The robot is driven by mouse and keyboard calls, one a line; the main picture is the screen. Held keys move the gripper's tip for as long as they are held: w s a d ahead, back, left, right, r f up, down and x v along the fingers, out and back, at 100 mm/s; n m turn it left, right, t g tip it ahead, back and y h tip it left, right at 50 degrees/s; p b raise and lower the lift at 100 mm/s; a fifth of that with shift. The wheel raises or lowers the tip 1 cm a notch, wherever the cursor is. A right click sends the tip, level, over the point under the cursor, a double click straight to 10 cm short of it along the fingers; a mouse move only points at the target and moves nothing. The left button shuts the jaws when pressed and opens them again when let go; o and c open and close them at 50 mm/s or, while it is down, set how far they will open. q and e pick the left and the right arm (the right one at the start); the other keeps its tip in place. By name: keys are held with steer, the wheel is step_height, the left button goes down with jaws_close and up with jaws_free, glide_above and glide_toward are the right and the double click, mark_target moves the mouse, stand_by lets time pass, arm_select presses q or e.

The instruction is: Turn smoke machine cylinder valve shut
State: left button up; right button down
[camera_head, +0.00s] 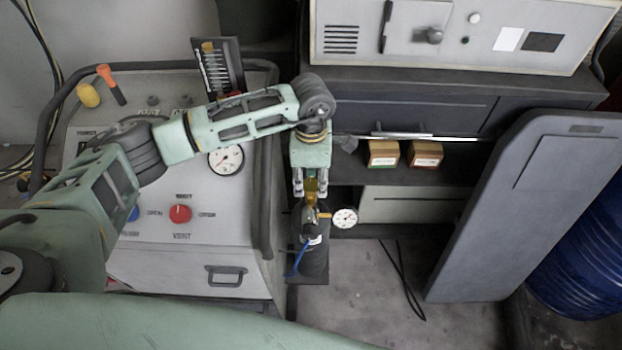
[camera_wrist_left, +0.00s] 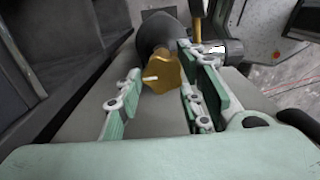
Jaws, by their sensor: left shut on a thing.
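The smoke machine cylinder (camera_head: 316,262) is dark and stands upright beside the grey machine, below my left arm in the head view. Its top also shows in the left wrist view (camera_wrist_left: 158,32). The brass valve knob (camera_wrist_left: 163,75) sits on top of it, and part of it shows in the head view (camera_head: 311,187). My left gripper (camera_head: 311,196) points down over the cylinder. Its fingers are shut on the valve knob, one on each side, as the left wrist view (camera_wrist_left: 160,84) shows. My right gripper is in no view.
A small round gauge (camera_head: 344,217) and a blue hose (camera_head: 297,261) are close to the cylinder. The grey control panel (camera_head: 180,265) with a red knob (camera_head: 180,214) is to the left. Two small boxes (camera_head: 384,153) (camera_head: 425,154) lie on a shelf.

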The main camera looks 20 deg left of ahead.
mark_target(311, 182)
arm_select(q)
steer(key=shift+w+a+r, duration=0.15)
steer(key=shift+w, duration=0.1)
steer(key=o, duration=1.1)
steer(key=shift+c, duration=0.2)
steer(key=shift+s, duration=0.1)
step_height(311, 182, up, 12)
